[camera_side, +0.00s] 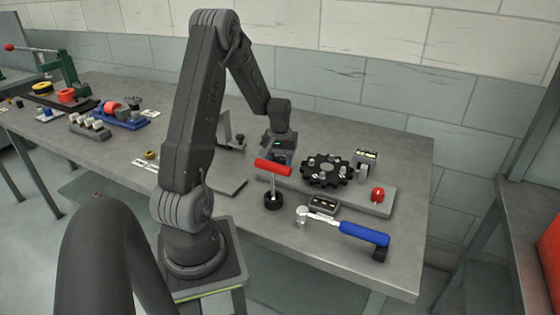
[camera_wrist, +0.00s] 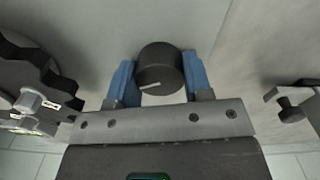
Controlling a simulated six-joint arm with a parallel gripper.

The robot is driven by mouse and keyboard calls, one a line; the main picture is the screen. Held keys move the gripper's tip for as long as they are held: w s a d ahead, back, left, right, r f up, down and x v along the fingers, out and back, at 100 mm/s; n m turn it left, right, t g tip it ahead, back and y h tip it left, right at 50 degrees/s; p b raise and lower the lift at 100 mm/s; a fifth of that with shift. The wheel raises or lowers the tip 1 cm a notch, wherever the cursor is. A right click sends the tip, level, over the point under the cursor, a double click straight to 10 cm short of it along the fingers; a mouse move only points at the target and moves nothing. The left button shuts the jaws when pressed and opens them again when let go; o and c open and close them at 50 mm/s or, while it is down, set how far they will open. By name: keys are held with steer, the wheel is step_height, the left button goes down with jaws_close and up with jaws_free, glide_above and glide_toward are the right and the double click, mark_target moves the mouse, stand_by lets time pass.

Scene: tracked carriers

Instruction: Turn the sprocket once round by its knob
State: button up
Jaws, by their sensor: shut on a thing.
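The black toothed sprocket (camera_side: 326,170) lies on a grey plate (camera_side: 352,198), with pale bolt heads on its face. Part of it also shows at the left edge of the wrist view (camera_wrist: 30,88). A dark round knob (camera_wrist: 160,67) with a white line on its face sits beside the sprocket, apart from its teeth. My gripper (camera_wrist: 156,72) has its blue fingers on either side of the knob and is shut on it. In the side view my gripper (camera_side: 280,155) is over the plate's left part, and the knob cannot be made out there.
A red-handled tool (camera_side: 273,168) stands in front of my gripper. A blue-handled tool (camera_side: 362,233) and a small dark box (camera_side: 323,204) lie in front of the plate. A red button (camera_side: 377,194) and a small display unit (camera_side: 366,158) are at the right.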

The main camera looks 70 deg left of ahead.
mark_target(280, 159)
steer(key=n, duration=1.2)
steer(key=shift+n, duration=0.3)
stand_by(0.4)
steer(key=o, duration=0.9)
steer(key=shift+r, duration=0.15)
step_height(280, 159, up, 14)
steer(key=shift+f, duration=0.2)
